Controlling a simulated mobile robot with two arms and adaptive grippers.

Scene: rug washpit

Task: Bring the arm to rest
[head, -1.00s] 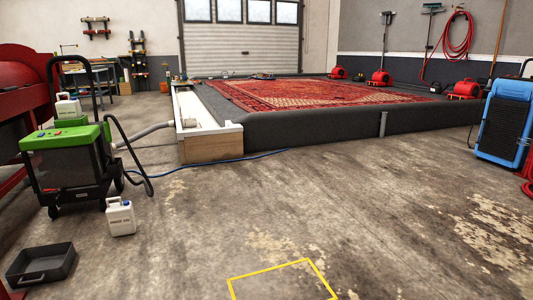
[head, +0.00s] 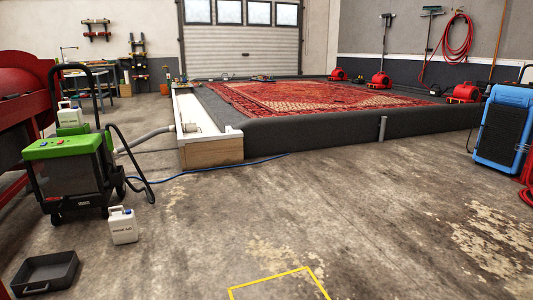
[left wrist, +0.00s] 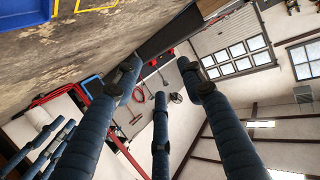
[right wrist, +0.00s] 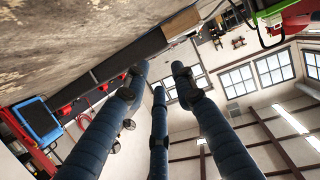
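Neither arm shows in the head view. In the left wrist view, the dark blue fingers of my left gripper (left wrist: 163,74) stand well apart with nothing between them. In the right wrist view, the fingers of my right gripper (right wrist: 158,77) are likewise spread and empty. Both wrist views look past the fingers toward the walls and roof beams, with the concrete floor at the upper left. No object touches either gripper.
A green-topped machine (head: 68,147), white jug (head: 122,225) and dark tray (head: 45,273) stand at left. A red rug (head: 300,95) lies inside a dark-rimmed pit (head: 320,130). A blue unit (head: 501,130) stands at right. Bare floor lies ahead, with a yellow outline (head: 270,278).

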